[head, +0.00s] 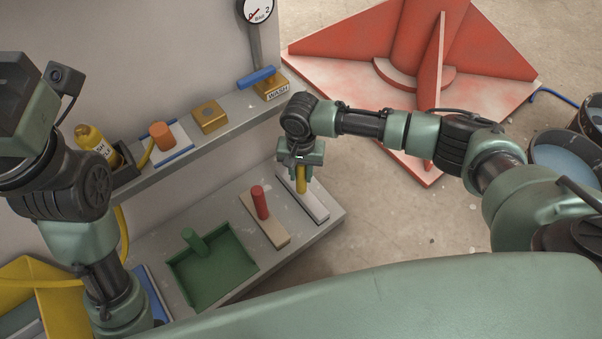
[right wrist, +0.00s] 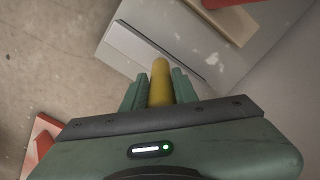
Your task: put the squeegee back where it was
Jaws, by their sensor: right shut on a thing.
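The squeegee has a yellow upright handle (head: 301,181) and a long pale grey bar (head: 315,207) at its foot. My right gripper (head: 301,172) is shut on the handle from above, at the right end of the low grey shelf (head: 325,222). In the right wrist view the handle (right wrist: 160,85) stands between the two green fingers. The bar (right wrist: 150,50) lies beyond it, over the shelf near its edge. I cannot tell whether the bar touches the shelf. My left arm is at the left, but its fingers are not seen.
A red-handled beige block (head: 266,222) stands just left of the squeegee, then a green tray (head: 213,268) with a green handle. An upper ledge (head: 238,108) carries a yellow bottle (head: 92,140) and several blocks. A red stand (head: 405,80) is on the floor behind my right arm.

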